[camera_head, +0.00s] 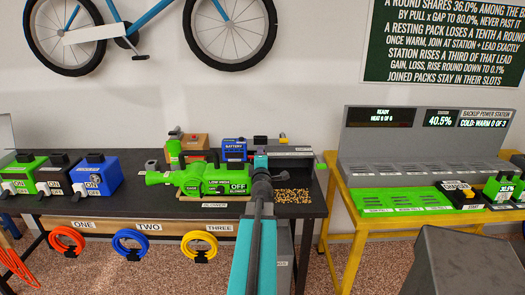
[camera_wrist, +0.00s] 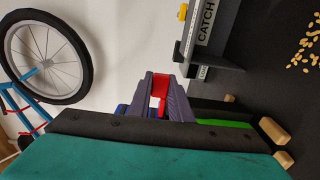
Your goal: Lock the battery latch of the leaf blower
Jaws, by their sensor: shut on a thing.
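The green leaf blower (camera_head: 207,181) lies on the black bench, with "LOW-HIGH" and "OFF" labels on its side. My gripper (camera_head: 260,165) is at the blower's right end, and my arm hides what lies behind it there. In the wrist view my gripper's two purple-grey fingers (camera_wrist: 161,98) are shut on a red piece (camera_wrist: 161,80). This may be the battery latch; its lower part is hidden by my wrist. A bit of blue shows left of the fingers, and a green strip (camera_wrist: 225,123) shows to the right.
A grey fixture labelled "CATCH" (camera_wrist: 203,35) stands close to the fingers. Behind the blower are a blue battery (camera_head: 234,150) and a brown box (camera_head: 195,146). Yellow pellets (camera_head: 293,196) lie right of my arm. Three coloured units stand at the left, and a yellow bench (camera_head: 345,203) at the right.

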